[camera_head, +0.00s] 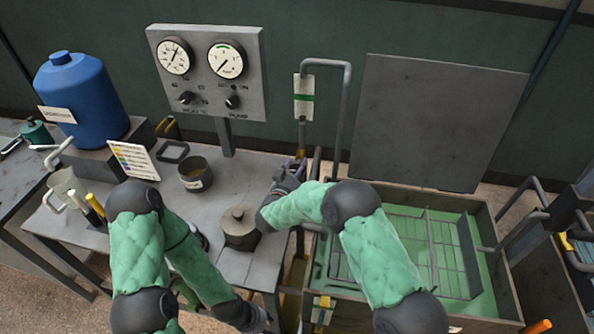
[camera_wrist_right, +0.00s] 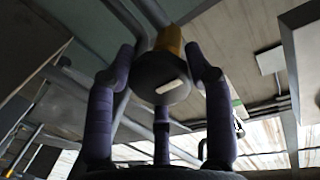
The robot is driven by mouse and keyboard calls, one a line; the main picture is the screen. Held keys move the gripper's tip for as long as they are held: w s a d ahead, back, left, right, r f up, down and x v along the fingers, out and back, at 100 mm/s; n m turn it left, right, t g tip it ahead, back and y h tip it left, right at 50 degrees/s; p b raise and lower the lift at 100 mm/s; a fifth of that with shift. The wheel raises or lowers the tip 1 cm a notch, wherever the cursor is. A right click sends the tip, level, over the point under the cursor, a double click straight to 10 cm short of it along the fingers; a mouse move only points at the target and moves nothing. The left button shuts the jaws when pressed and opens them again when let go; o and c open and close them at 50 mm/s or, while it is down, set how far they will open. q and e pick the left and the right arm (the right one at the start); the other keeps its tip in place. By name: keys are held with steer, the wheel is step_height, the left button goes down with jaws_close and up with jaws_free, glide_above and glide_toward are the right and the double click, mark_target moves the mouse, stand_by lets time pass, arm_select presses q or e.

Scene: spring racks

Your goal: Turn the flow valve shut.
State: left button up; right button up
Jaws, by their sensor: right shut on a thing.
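The flow valve's handle shows in the right wrist view as a dark round knob (camera_wrist_right: 160,82) with a pale mark on its face. A brass-coloured part (camera_wrist_right: 171,40) sits behind it, on a grey pipe. My right gripper (camera_wrist_right: 161,65) is shut on this knob, with fingers on both sides. In the head view my right gripper (camera_head: 297,168) is at the pipework behind the tank's left end, and it hides the knob there. My left arm is folded low over the bench's front; its gripper end (camera_head: 262,320) is at the bottom edge, with its fingers not clear.
A blue drum (camera_head: 78,95), a dark cup (camera_head: 195,175) and a lidded pot (camera_head: 238,228) stand left of my right arm. The green tank (camera_head: 483,230) with racks is to its right, its grey lid (camera_head: 435,115) upright behind.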

steer(key=shift+s+f+m, duration=0.15)
steer(key=shift+f+m, duration=0.35)
steer(key=shift+a+f+b, duration=0.1)
steer(key=shift+b, duration=0.2)
steer(key=o, duration=1.2)
steer(key=shift+r, duration=0.3)
